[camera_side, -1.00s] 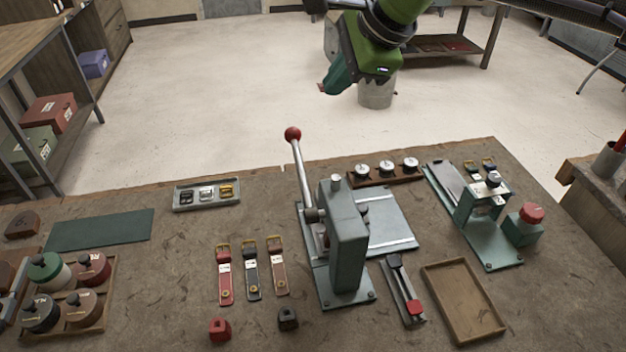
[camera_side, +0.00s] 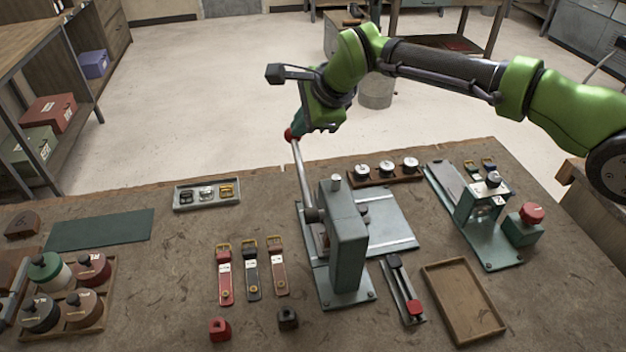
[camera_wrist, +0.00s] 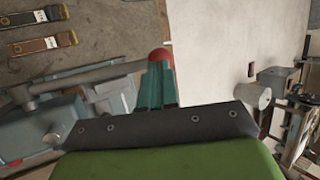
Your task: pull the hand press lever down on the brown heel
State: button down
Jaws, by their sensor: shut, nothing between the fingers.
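The hand press (camera_side: 346,240) stands upright on the bench. Its steel lever (camera_side: 304,176) points up and slightly left, ending in a red knob (camera_side: 289,134). My gripper (camera_side: 296,128) is shut at the knob, with its green fingertips right by it. In the wrist view the closed fingers (camera_wrist: 158,82) overlap the red knob (camera_wrist: 160,57), with the lever (camera_wrist: 95,74) running left from it. Nothing is held; I cannot tell whether the fingers touch the knob. I cannot make out a brown heel under the press; the press body hides part of that spot.
A tray of buckles (camera_side: 207,196) and several straps (camera_side: 251,272) lie left of the press. A rack of round dials (camera_side: 386,174), a second green machine (camera_side: 483,215) and an empty wooden tray (camera_side: 463,300) are to its right. Air above the bench's left side is clear.

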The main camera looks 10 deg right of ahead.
dwell(0.3)
jog(key=f, duration=0.3)
jog(key=w+f, duration=0.1)
jog(key=f, duration=0.7)
jog(key=shift+w+f, duration=0.2)
jog(key=shift+w, duration=0.1)
jog(key=shift+s+a+f, duration=0.15)
jog(key=shift+f, duration=0.15)
jog(key=d+r, duration=0.2)
jog(key=r, duration=0.6)
jog(key=w+d+r, duration=0.1)
jog(key=d+r, duration=0.1)
jog(key=r, duration=0.6)
jog(key=shift+w+d+t, duration=0.25)
jog(key=shift+w+t, duration=0.05)
